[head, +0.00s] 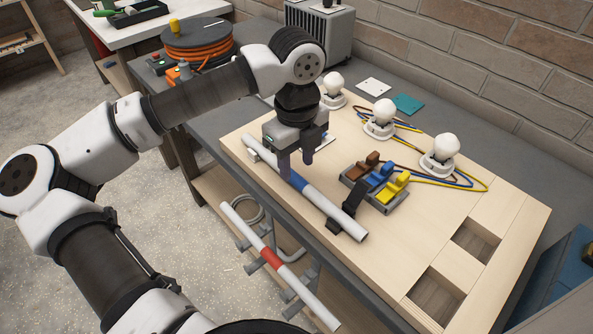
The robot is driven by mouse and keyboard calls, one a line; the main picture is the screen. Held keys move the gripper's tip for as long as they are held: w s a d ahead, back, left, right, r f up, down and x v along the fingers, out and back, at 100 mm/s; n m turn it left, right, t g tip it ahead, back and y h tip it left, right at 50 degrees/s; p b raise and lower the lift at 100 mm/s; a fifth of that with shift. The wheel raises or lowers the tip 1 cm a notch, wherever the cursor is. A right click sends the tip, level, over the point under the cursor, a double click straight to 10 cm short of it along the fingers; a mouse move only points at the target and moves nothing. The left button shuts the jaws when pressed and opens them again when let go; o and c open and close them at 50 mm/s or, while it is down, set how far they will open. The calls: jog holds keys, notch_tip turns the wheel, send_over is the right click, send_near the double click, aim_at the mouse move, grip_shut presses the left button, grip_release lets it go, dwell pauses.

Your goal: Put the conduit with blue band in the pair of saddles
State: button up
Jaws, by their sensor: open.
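The conduit with blue band (323,204) is a white tube lying at a slant along the front edge of the wooden board (405,262). Its right part meets a black saddle (340,227); I cannot tell how deep it sits there. The other saddle is not clearly seen, and my gripper hides part of the tube's left half. My gripper (296,168) points down over the tube at the blue band (297,180). Its fingers are apart, close to the band on either side; contact cannot be told.
A conduit with red band (285,271) rests on grey holders below the table's front edge. A block with brown, blue and yellow levers (375,180) stands behind the tube. Several white bulbs (440,155) with wires stand at the back. Two square openings (436,295) are at the right.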

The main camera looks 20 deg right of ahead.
aim_at(297, 177)
notch_tip(297, 177, up, 9)
jog(key=b, duration=0.1)
jog(key=shift+f, duration=0.2)
